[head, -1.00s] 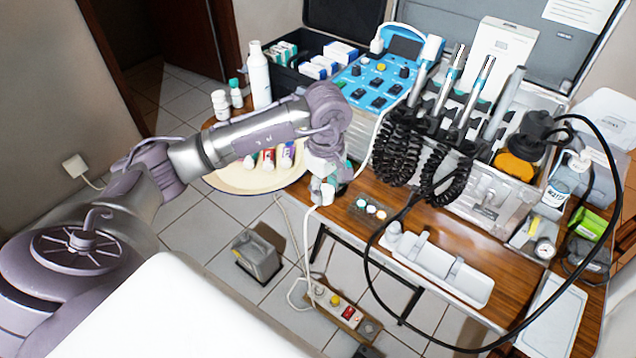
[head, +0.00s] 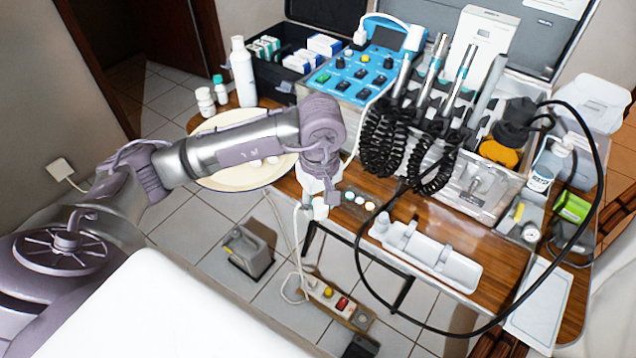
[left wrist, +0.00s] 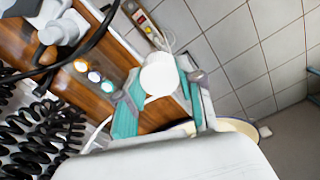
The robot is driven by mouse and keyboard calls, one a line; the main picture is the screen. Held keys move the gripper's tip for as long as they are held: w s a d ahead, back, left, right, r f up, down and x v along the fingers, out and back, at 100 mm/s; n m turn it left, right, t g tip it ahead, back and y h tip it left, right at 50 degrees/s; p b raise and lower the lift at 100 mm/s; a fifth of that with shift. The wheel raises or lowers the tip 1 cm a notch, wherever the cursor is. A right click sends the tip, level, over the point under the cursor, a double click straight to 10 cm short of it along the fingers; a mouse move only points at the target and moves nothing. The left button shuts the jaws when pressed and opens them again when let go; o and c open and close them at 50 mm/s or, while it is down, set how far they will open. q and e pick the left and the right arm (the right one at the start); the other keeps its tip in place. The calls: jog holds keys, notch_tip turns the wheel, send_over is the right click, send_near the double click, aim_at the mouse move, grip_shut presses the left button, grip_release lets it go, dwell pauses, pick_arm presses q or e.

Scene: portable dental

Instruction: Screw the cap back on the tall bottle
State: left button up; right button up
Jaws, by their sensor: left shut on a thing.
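The tall white bottle (head: 243,72) stands upright at the back left of the table, beside the open black case. Its narrow top is white, and I cannot tell whether that is a bare neck. My left gripper (head: 319,200) is at the table's front edge, to the right of the bottle and well nearer to me. It is shut on a small white round thing, seemingly the cap (left wrist: 159,76). In the left wrist view, the cap sits between the teal-padded fingers (left wrist: 157,95). My right gripper is out of view.
A cream basin (head: 225,183) lies partly under my left arm. Two small bottles (head: 206,101) stand left of the tall bottle. A small tray (head: 358,202) of round pots is close right of the gripper. Black coiled cords and a looping cable (head: 357,268) crowd the right.

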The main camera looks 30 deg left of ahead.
pick_arm(q)
jog(key=s+d+f+m+p, duration=0.3)
jog(key=s+f+m, duration=0.3)
jog(key=s+m, duration=0.4)
jog(key=d+m, duration=0.1)
jog(key=m, duration=0.1)
jog(key=shift+m, duration=0.4)
